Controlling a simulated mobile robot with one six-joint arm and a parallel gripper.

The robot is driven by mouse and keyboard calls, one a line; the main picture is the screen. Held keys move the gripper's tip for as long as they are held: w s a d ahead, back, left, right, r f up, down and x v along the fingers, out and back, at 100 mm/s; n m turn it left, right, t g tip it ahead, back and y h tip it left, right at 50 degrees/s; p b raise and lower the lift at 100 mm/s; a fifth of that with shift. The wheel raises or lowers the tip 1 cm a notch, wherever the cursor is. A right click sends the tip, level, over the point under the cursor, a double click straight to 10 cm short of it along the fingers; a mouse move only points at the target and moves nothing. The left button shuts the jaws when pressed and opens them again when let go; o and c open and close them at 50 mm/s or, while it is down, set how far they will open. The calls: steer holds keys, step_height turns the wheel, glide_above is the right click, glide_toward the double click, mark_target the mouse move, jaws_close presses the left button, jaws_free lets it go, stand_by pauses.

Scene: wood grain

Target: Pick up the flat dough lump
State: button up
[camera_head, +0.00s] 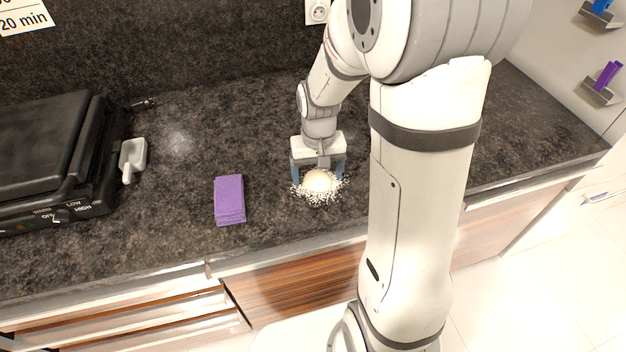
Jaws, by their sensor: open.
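A pale cream dough lump (318,181) lies on the dark stone counter, with a scatter of white flour-like specks around it. My gripper (319,174) is at the dough, pointing down at the counter. Its blue fingers are open, one at the left and one at the right of the lump. The rear part of the lump is hidden behind the gripper. I cannot tell whether the fingers touch the dough.
A purple folded cloth or block (229,200) lies left of the dough. A black electric grill (50,160) stands at the far left, with a white scoop (132,158) beside it. My arm covers the counter right of the dough. Purple and blue items sit on wall holders at upper right.

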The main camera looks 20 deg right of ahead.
steer(key=shift+f, duration=0.75)
steer(key=shift+c, duration=0.4)
steer(key=c, duration=1)
